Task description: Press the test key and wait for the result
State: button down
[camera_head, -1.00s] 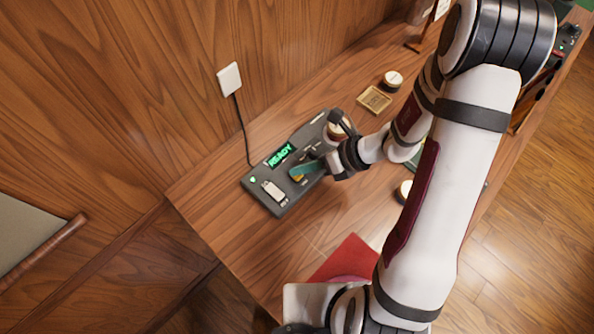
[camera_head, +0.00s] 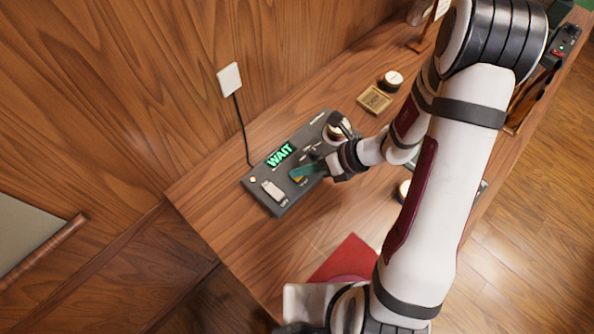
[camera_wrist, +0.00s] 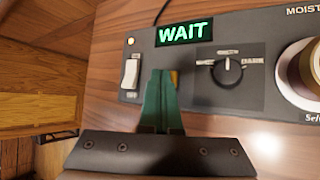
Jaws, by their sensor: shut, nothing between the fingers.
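The dark grey tester (camera_head: 283,181) lies on the wooden table, and its screen (camera_head: 281,154) glows green with "WAIT". The screen also shows in the wrist view (camera_wrist: 184,32). My gripper (camera_head: 296,174) has its green fingers shut with nothing between them. In the wrist view my fingers (camera_wrist: 160,80) are over the panel between the white rocker switch (camera_wrist: 131,71) and the dial (camera_wrist: 227,69). A small yellow-orange key (camera_wrist: 174,77) shows just beside the fingertips, mostly hidden by them. I cannot tell whether the fingers touch it. A small lamp (camera_head: 253,180) glows amber.
A round container (camera_head: 337,128) sits on the tester's far end. A gold tray (camera_head: 375,100) and a white-lidded tin (camera_head: 391,79) stand behind my arm. A cord runs to the wall outlet (camera_head: 229,79). A red cloth (camera_head: 346,259) lies near the front edge.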

aim_at(302, 179)
dwell(0.3)
jog(key=shift+r, duration=0.9)
jog(key=shift+r, duration=2.5)
jog(key=s+d+r+n+h, duration=0.1)
jog(key=s+r+n+h, duration=0.1)
jog(key=s+n, duration=0.3)
jog(key=s+d+r+n+g+h, duration=0.1)
jog(key=s+r+n, duration=0.4)
jog(key=n, duration=0.5)
jog(key=s+d+r+n+h, duration=0.3)
jog(key=s+r+n+h, duration=0.1)
jog(key=s+n, duration=0.3)
jog(key=shift+s+n+g, duration=0.25)
jog(key=shift+n+g, duration=0.05)
jog(key=shift+n, duration=0.4)
